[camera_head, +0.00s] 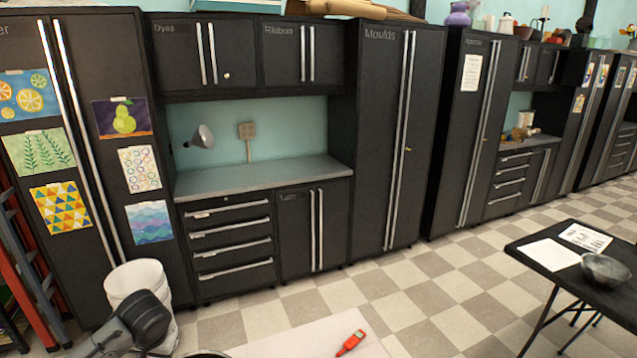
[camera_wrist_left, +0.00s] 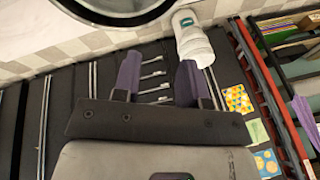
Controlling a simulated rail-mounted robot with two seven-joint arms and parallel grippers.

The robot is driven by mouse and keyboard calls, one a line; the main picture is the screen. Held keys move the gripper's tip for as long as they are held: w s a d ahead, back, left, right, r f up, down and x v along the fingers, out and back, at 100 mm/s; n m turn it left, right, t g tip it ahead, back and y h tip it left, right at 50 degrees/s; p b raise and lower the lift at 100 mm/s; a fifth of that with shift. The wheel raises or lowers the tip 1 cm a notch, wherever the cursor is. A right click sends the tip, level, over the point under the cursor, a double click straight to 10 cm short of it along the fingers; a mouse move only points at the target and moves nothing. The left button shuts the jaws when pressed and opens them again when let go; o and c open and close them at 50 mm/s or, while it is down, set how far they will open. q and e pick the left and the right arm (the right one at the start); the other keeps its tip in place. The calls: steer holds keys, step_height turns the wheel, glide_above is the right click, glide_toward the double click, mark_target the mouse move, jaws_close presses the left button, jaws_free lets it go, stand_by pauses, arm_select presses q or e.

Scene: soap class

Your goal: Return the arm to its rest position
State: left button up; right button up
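In the head view, part of my left arm (camera_head: 140,322) shows at the lower left, in front of a white bucket; its gripper is not visible there. In the left wrist view, my left gripper (camera_wrist_left: 160,58) has its two purple fingers apart. Between them I see only dark drawers with pale handles in the background, so it is open and empty. My right arm and right gripper are in neither view.
The white bucket (camera_head: 134,278) stands on the floor by dark cabinets. A red handheld tool (camera_head: 351,343) lies on a pale tabletop (camera_head: 300,340). A dark-rimmed round vessel (camera_wrist_left: 150,14) shows in the wrist view. A black table (camera_head: 545,255) holds papers and a bowl (camera_head: 605,269).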

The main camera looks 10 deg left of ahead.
arm_select(q)
steer(key=w+d+r+m+t, duration=0.2)
steer(key=d+r+m+t, duration=0.45)
steer(key=r, duration=0.35)
steer(key=s+d+r+m+t+h, duration=0.1)
steer(key=s+d+m+t+h, duration=0.15)
steer(key=s+d, duration=0.55)
steer(key=s+d+f+n+g, duration=0.2)
steer(key=s+f+n+g, duration=0.15)
steer(key=s+f, duration=1.15)
steer(key=s+d+f+n+g, duration=0.2)
steer(key=s+f+g, duration=0.3)
steer(key=s+f, duration=1.05)
steer(key=w+a+r+p+v, duration=0.1)
steer(key=w+p+v, duration=0.2)
steer(key=p+v, duration=1.1)
steer(key=w+p+v, duration=0.3)
steer(key=p+v, duration=1)
steer(key=v, duration=0.2)
steer(key=shift+a+r+t+h+p, duration=0.3)
steer(key=shift+r+t+h+p, duration=0.05)
steer(key=shift+h, duration=0.1)
steer(key=shift+w, duration=0.1)
